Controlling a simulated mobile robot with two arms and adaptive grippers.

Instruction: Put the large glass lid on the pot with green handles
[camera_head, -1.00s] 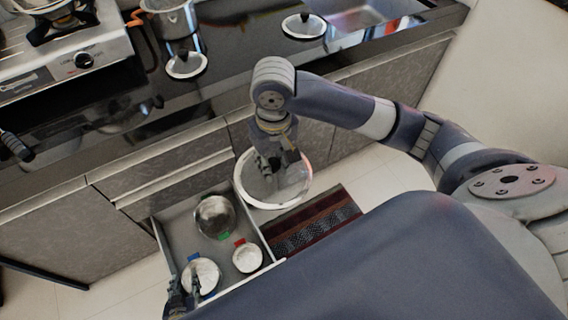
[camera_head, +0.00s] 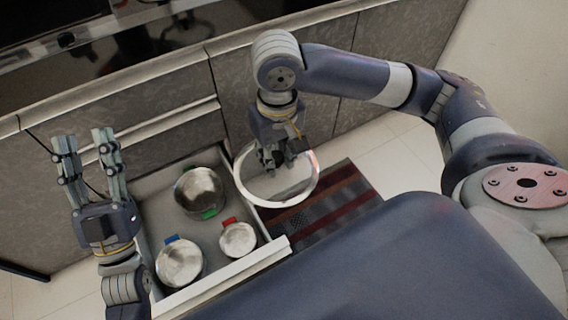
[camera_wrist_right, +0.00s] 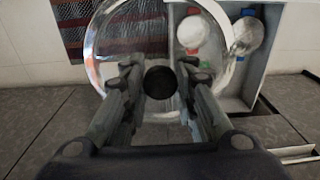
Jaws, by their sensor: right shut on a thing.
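The large glass lid (camera_head: 312,190) has a pale rim and a dark knob, which shows in the right wrist view (camera_wrist_right: 160,82). My right gripper (camera_head: 284,160) is shut on the lid and holds it at the right side of the open drawer, partly over the striped mat. The pot with green handles (camera_head: 200,190) is a steel pot in the back of the drawer, left of the lid; a green handle shows at its front. My left gripper (camera_head: 84,142) is open and empty, pointing up at the left of the drawer.
The drawer (camera_head: 245,265) also holds a pot with blue handles (camera_head: 179,264) and a smaller pot with red handles (camera_head: 238,240). A striped mat (camera_head: 335,205) lies on the floor to the right. Cabinet fronts (camera_head: 370,60) stand behind.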

